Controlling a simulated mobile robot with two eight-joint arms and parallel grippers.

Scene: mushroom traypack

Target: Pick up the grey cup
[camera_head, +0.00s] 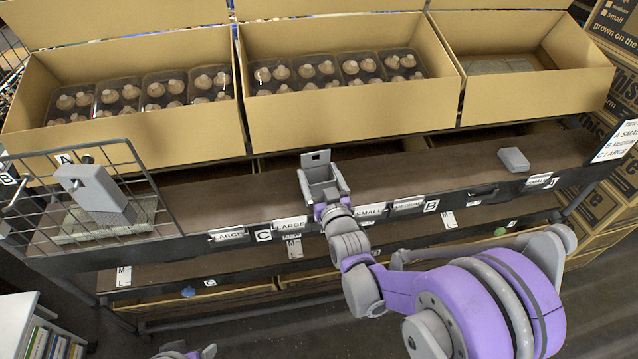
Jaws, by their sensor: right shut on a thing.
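My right gripper (322,186) is over the front part of the dark shelf (240,195), near the middle of the view. It is shut on a small grey thing that I take to be the grey cup; gripper and cup are alike in colour, so its outline is hard to make out. Whether the cup touches the shelf cannot be told. Part of my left gripper (190,353) shows at the bottom edge, mostly cut off, and its opening is not clear.
Cardboard boxes (350,113) stand behind the shelf, two with packs of mushrooms (165,91) and one nearly empty. A wire basket (140,175) with a grey device (95,190) is at left. A small grey block (514,159) lies at right. The shelf between is mostly clear.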

